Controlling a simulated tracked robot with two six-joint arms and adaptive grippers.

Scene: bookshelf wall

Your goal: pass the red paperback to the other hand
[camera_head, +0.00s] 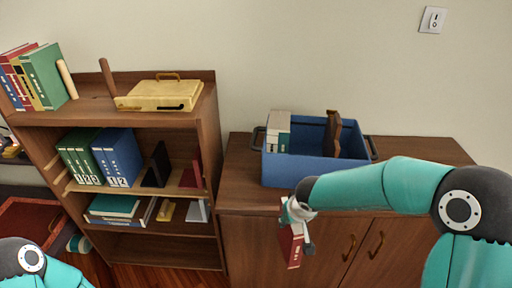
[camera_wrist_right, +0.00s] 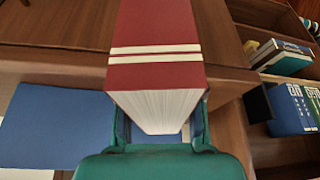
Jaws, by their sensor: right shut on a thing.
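The red paperback (camera_head: 290,247) hangs tilted below my right gripper (camera_head: 298,212) in the head view, in front of the cabinet doors. In the right wrist view the book (camera_wrist_right: 155,30) is red with two cream stripes, and its white page edges face the camera. My right gripper (camera_wrist_right: 160,135) is shut on its near end, and the rest of the book sticks out away from the fingers. Only an upper part of my left arm shows, at the bottom left of the head view; the left gripper is not in view.
A blue crate (camera_head: 290,170) with a few items stands on the brown cabinet (camera_head: 240,185) behind my right arm. A bookshelf (camera_head: 208,120) with books, binders and a yellow case (camera_head: 160,95) stands at the left. A red-topped surface (camera_head: 28,220) lies at the far left.

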